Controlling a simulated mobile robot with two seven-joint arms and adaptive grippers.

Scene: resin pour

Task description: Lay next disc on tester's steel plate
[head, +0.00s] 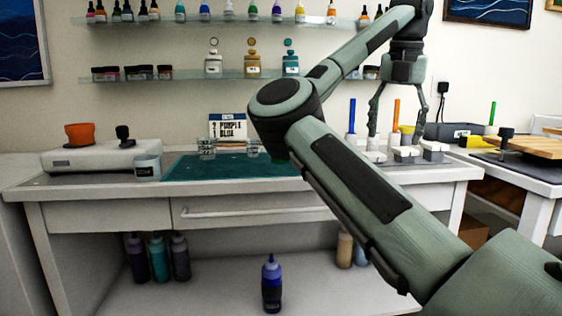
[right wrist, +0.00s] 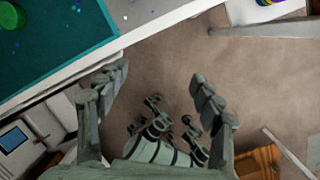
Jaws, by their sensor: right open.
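My right gripper (head: 396,138) hangs with its fingers down and spread at the right part of the bench in the head view. I cannot make out the tester's steel plate for certain in either view.
White blocks (head: 433,150) and upright coloured sticks stand at right. Bottles (head: 271,285) stand below.

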